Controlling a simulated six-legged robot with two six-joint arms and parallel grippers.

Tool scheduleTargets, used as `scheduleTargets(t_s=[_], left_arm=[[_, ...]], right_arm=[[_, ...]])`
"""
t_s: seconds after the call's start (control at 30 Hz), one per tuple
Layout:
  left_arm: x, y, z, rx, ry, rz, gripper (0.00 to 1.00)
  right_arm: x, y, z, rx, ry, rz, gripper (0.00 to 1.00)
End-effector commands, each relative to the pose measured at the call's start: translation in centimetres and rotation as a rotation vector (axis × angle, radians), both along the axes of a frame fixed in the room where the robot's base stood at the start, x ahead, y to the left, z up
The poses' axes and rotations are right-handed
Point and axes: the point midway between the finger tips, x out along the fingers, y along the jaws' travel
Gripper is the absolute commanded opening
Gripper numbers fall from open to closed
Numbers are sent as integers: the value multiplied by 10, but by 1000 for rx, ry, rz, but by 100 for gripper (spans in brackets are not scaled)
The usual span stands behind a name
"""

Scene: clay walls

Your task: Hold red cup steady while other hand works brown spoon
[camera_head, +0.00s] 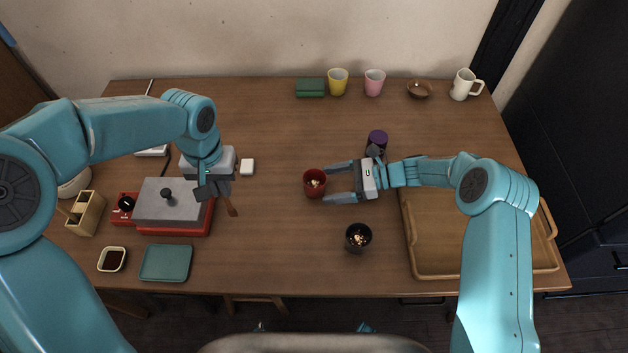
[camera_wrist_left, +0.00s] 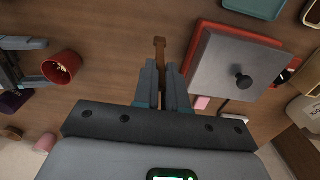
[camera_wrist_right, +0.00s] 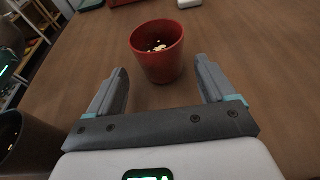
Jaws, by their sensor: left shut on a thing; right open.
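The red cup (camera_head: 315,186) stands upright on the table with pale bits inside. It also shows in the right wrist view (camera_wrist_right: 158,62) and in the left wrist view (camera_wrist_left: 62,68). My right gripper (camera_head: 326,183) is open, its fingers pointing at the cup; in the right wrist view the cup sits just beyond and between the fingertips. My left gripper (camera_head: 214,192) is shut on the brown spoon (camera_head: 231,208), left of the cup. The spoon (camera_wrist_left: 160,50) sticks out past the fingertips in the left wrist view; the rest is hidden between the fingers.
A dark cup (camera_head: 358,238) with bits inside stands below my right gripper, and a purple-topped jar (camera_head: 376,141) above it. A wooden tray (camera_head: 411,245) lies at right. A red-and-grey appliance (camera_head: 170,205) stands at left. Table between spoon and red cup is clear.

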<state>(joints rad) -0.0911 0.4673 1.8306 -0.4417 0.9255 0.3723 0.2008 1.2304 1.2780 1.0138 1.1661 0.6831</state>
Motion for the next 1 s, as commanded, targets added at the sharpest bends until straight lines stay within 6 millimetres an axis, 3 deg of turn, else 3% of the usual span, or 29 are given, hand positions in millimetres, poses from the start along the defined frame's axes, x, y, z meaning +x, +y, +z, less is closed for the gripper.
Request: scheduleTargets(t_s=[0.3,0.67,0.7,0.8,1.0], left_arm=[[2,0,-18,0,1,0,0],[3,0,-18,0,1,0,0],[3,0,-18,0,1,0,0],[3,0,-18,0,1,0,0],[3,0,-18,0,0,0,0]], right_arm=[[3,34,-12,-1,-1,0,83],[3,39,-12,0,0,-1,83],[3,39,-12,0,0,-1,77],[3,39,-12,0,0,-1,45],[3,39,-12,0,0,-1,45]])
